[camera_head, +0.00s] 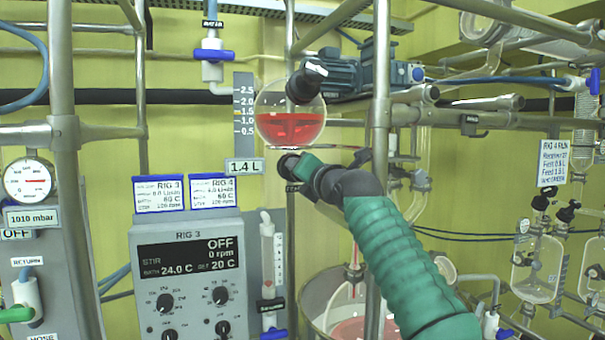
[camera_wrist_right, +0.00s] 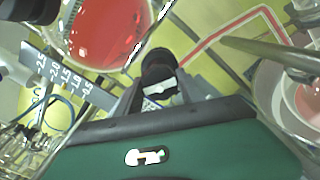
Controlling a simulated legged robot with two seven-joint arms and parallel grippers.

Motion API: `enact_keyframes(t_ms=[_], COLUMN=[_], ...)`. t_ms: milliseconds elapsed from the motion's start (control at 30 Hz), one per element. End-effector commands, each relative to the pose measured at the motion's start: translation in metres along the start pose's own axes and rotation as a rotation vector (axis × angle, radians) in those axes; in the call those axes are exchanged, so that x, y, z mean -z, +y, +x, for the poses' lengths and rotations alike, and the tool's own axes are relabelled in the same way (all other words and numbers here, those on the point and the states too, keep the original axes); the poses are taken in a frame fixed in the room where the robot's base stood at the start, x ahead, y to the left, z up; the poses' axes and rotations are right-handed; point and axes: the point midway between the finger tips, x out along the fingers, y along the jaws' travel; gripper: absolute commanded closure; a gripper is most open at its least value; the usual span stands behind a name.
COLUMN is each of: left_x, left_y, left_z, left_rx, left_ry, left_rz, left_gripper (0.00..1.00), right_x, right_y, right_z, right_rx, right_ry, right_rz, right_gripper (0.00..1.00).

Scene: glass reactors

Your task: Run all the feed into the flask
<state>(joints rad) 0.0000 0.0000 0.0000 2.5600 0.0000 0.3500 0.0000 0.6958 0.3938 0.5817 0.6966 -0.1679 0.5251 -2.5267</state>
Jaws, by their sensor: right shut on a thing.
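The round glass feed vessel (camera_head: 290,125) holds red liquid, with a scale (camera_head: 243,110) and a 1.4 L sign (camera_head: 244,166) beside it. It also shows at the top of the right wrist view (camera_wrist_right: 105,30). My right gripper (camera_head: 292,165), on the green arm, is just below the vessel. In the right wrist view its fingers (camera_wrist_right: 158,95) are shut on a black valve knob (camera_wrist_right: 158,68). The flask low down is mostly hidden by my arm; pinkish-red liquid (camera_head: 350,328) shows inside the round bath rim (camera_head: 312,300). My left gripper is out of view.
A red-filled line (camera_wrist_right: 228,30) runs beside the valve. Steel posts (camera_head: 380,100) and rails stand close to my right arm. The RIG 3 control box (camera_head: 190,270) reads OFF, 0 rpm. Another glass vessel (camera_head: 537,265) hangs at the right.

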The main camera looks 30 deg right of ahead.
Motion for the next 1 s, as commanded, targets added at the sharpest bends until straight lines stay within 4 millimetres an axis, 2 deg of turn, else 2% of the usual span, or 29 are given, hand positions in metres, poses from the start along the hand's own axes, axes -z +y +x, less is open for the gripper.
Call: enact_keyframes(t_ms=[33,367,400,567,867,1000], left_x=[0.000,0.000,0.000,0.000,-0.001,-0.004], left_y=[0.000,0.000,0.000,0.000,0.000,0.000], left_z=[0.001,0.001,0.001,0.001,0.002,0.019], left_rx=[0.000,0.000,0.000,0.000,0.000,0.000], left_ry=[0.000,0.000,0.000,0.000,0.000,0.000], left_rz=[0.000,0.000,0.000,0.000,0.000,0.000], left_gripper=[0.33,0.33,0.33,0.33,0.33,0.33], right_x=[0.006,0.006,0.006,0.004,0.002,0.004], right_y=[-0.005,-0.005,-0.004,-0.003,-0.002,-0.005], right_z=[0.003,0.003,0.003,0.002,-0.002,-0.019], right_rx=[0.009,0.009,0.009,0.006,0.002,0.003], right_ry=[0.015,0.015,0.015,0.010,0.004,0.001], right_rz=[-0.001,-0.002,-0.002,-0.002,-0.003,-0.003], right_gripper=[0.96,0.96,0.53,0.33,0.33,0.33])
